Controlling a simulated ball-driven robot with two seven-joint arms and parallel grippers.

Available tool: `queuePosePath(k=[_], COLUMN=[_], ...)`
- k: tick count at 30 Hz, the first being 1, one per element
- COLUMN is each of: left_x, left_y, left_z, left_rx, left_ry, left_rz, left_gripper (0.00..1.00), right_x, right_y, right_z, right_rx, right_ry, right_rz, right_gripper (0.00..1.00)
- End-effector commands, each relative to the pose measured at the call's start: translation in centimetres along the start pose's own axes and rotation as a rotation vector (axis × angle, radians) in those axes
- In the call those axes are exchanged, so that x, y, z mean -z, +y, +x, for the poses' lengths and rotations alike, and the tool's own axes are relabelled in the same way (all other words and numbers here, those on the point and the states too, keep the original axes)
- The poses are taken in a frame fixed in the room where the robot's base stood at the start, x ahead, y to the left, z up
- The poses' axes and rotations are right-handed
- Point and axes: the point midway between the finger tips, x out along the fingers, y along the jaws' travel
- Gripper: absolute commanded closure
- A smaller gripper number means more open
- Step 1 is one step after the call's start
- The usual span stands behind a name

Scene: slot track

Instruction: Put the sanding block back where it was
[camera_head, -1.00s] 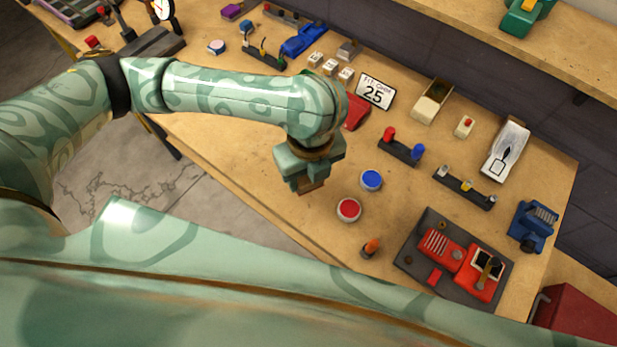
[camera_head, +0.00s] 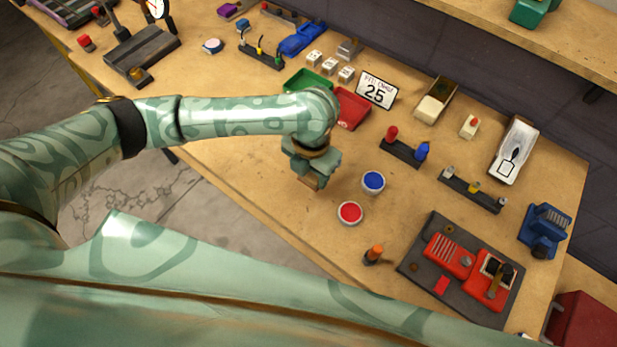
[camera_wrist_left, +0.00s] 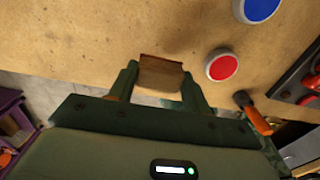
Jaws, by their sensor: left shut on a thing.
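The sanding block (camera_wrist_left: 160,75) is a small brown block with a darker far edge. It is held between the two fingers of my left gripper (camera_wrist_left: 158,88) in the left wrist view. In the head view, my left gripper (camera_head: 312,176) points down over the front part of the bench, left of the red and blue round tins. Only the lower end of the block (camera_head: 312,183) shows beneath its fingers there. I cannot tell whether the block touches the bench. My right gripper is not in view.
A red tray (camera_head: 352,112) and a green tray (camera_head: 303,80) lie behind my arm. An orange-topped item (camera_head: 374,254) is near the front edge. Bare bench lies left of the gripper.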

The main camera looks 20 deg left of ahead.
Motion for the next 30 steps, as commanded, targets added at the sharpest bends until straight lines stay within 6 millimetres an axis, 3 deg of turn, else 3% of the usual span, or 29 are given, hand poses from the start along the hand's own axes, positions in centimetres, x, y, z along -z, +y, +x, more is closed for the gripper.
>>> queuePosePath(k=[1,8,14,26,27,28,30], left_x=[-0.2,-1.0,-1.1,-1.2,-1.2,-1.2,-1.2], left_y=[0.4,1.4,1.7,1.7,1.7,1.7,1.7], left_z=[1.0,2.3,5.5,5.8,5.7,5.7,5.7], left_rx=[0.001,0.000,0.001,0.000,0.000,0.000,0.000], left_ry=[0.003,0.001,0.003,-0.002,-0.002,-0.002,-0.002], left_rz=[-0.002,-0.001,0.000,0.001,0.001,0.001,0.001], left_gripper=[0.70,0.70,0.70,0.70,0.41,0.32,0.30], right_x=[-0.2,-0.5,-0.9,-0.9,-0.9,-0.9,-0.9], right_y=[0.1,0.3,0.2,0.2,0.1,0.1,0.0], right_z=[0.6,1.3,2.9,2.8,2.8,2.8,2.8], right_rx=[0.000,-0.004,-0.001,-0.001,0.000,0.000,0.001], right_ry=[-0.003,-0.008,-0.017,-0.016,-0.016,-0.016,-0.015], right_rz=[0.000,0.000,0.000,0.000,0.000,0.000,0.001], right_gripper=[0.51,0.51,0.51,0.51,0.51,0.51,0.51])
